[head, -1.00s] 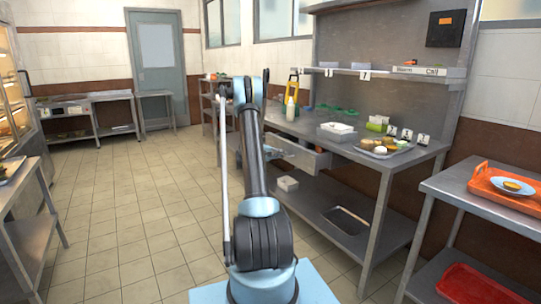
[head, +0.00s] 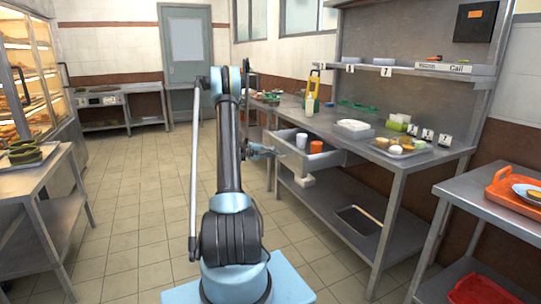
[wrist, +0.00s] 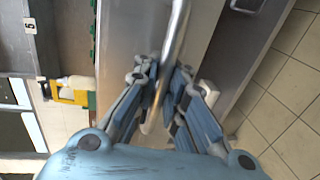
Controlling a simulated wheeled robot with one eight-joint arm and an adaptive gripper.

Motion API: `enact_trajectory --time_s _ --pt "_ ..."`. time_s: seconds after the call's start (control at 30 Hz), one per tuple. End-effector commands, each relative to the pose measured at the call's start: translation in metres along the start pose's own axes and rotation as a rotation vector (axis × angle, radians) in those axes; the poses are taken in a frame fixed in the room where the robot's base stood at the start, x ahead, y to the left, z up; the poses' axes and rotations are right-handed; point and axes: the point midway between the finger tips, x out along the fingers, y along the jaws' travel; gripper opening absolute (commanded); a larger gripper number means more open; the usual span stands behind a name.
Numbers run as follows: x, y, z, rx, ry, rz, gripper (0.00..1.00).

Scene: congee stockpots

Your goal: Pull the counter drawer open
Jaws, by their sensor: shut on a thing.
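The counter drawer (head: 325,160) is a grey metal drawer under the steel counter, and it stands pulled out. A white cup (head: 301,141) and an orange cup (head: 316,147) show inside it. My gripper (head: 275,151) is at the drawer's front, in front of the counter. In the wrist view, my gripper (wrist: 163,85) is shut on the drawer handle (wrist: 180,28), a shiny metal bar that passes between the fingers. The fingers hide part of the bar.
A side table with an orange tray (head: 505,189) stands at right. Another table (head: 30,172) stands at left. The tiled floor (head: 135,215) between is clear.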

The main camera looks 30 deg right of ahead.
Motion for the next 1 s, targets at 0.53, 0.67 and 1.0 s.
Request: enact_trajectory --time_s 0.53,0.67,1.0 --pt "0.002 0.0 0.001 0.001 -0.002 -0.001 0.31" --pt "0.002 0.001 0.001 0.001 -0.002 0.0 0.31" --pt "-0.03 0.0 0.0 -0.001 0.001 0.0 0.31"
